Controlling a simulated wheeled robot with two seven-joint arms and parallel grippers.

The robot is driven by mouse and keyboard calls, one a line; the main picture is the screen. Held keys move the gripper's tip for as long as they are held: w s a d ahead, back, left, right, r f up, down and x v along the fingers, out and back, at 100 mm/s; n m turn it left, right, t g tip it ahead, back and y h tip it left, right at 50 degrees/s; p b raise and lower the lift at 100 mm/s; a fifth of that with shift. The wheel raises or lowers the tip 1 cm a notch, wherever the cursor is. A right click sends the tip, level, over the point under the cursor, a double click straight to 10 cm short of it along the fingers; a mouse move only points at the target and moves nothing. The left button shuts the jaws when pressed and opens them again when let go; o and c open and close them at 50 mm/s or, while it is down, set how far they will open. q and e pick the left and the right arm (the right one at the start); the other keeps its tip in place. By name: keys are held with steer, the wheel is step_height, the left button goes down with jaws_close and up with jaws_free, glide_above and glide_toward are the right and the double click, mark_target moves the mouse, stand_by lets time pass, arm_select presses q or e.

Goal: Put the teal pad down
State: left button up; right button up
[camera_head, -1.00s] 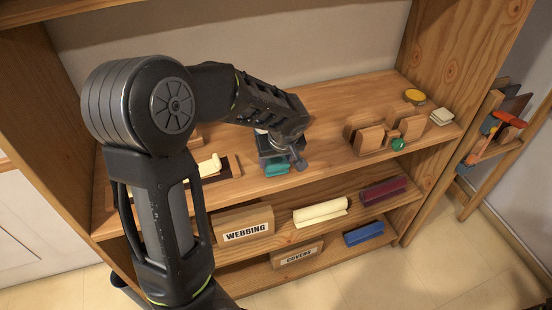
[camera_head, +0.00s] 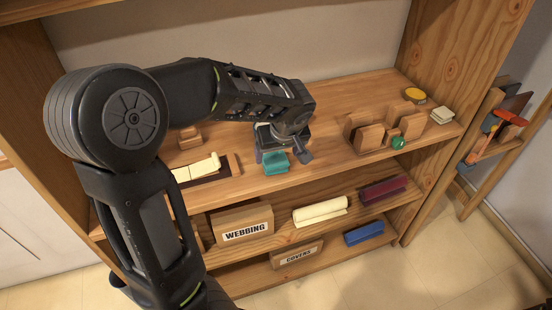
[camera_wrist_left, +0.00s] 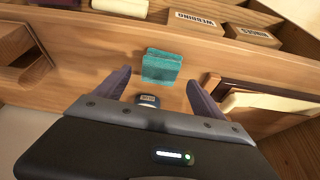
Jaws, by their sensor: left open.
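The teal pad (camera_head: 276,162) rests on the top shelf board near its front edge. It also shows in the left wrist view (camera_wrist_left: 162,66), a folded block standing on the wood. My left gripper (camera_head: 284,158) is open just behind the pad. In the left wrist view my left gripper's fingers (camera_wrist_left: 155,88) are spread wide, with the pad beyond and between their tips and clear wood on both sides of it. The fingers do not touch the pad there. My right gripper is not in view.
A dark tray (camera_head: 212,176) with cream cloth lies left. Below are a WEBBING box (camera_head: 243,223), a cream roll (camera_head: 320,210) and a maroon roll (camera_head: 383,190).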

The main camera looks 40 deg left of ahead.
arm_select(q)
steer(key=v, duration=0.3)
steer(key=shift+d, duration=0.1)
stand_by(0.8)
